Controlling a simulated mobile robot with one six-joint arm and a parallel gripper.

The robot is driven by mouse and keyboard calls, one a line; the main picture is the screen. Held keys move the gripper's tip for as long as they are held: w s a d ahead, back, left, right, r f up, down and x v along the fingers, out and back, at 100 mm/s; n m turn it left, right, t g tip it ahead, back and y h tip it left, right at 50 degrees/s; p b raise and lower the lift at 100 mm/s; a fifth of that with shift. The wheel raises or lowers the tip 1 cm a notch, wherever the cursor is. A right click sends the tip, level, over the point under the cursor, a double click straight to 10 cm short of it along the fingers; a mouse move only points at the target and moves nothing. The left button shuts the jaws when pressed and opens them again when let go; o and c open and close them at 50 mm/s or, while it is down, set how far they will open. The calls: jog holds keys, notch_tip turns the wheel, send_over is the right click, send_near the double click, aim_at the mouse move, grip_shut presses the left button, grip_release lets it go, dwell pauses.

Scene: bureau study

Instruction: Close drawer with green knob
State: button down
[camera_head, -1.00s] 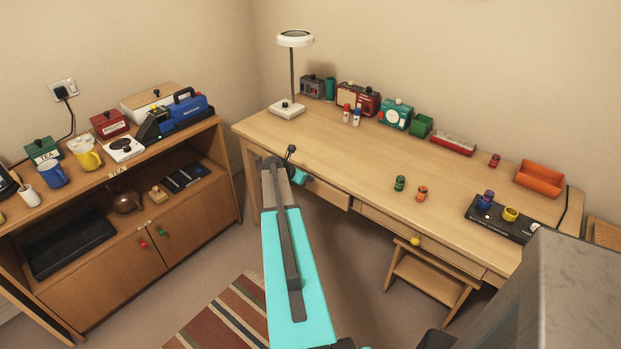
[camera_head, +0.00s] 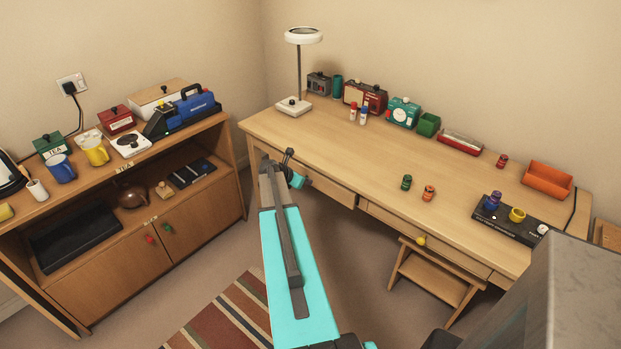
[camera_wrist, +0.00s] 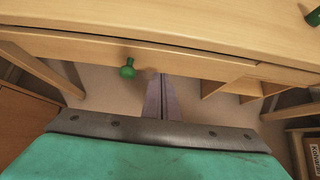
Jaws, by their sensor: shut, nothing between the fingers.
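The green knob (camera_wrist: 127,70) sits on the front of a desk drawer (camera_wrist: 75,48) in the wrist view. In the head view this left-hand drawer (camera_head: 335,190) stands a little out from the desk front; its knob is hidden behind my arm. My gripper (camera_wrist: 161,80) is shut and empty. Its fingertips are at the drawer front, just right of the knob; I cannot tell whether they touch it. In the head view my wrist (camera_head: 297,180) is in front of the drawer's left part, and the fingers are hidden.
A second drawer with a yellow knob (camera_head: 421,240) is to the right, above a wooden stool (camera_head: 437,270). The desk top (camera_head: 330,145) carries a lamp, radios and small pots. A low cabinet (camera_head: 110,285) stands at left, with open floor between.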

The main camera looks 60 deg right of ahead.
jog(key=b+v, duration=0.2)
jog(key=v, duration=0.7)
jog(key=shift+a+r, duration=0.2)
jog(key=shift+r, duration=0.05)
jog(key=s+d+r+m+g+h+b, duration=0.1)
jog(key=s+d+r+g+h+b, duration=0.15)
jog(key=r+b, duration=0.2)
jog(key=w+a+f+h+b, duration=0.1)
jog(key=f+b, duration=0.6)
jog(key=b, duration=0.8)
jog(key=w+a+f+n+h+b, duration=0.1)
jog(key=a+f+h+b, duration=0.3)
jog(key=b, duration=1.2)
notch_tip(320, 180, down, 3)
jog(key=shift+w+a+f+t+h, duration=0.15)
jog(key=shift+w+a+t+h, duration=0.15)
jog(key=shift+t+h, duration=0.2)
jog(key=shift+d, duration=0.15)
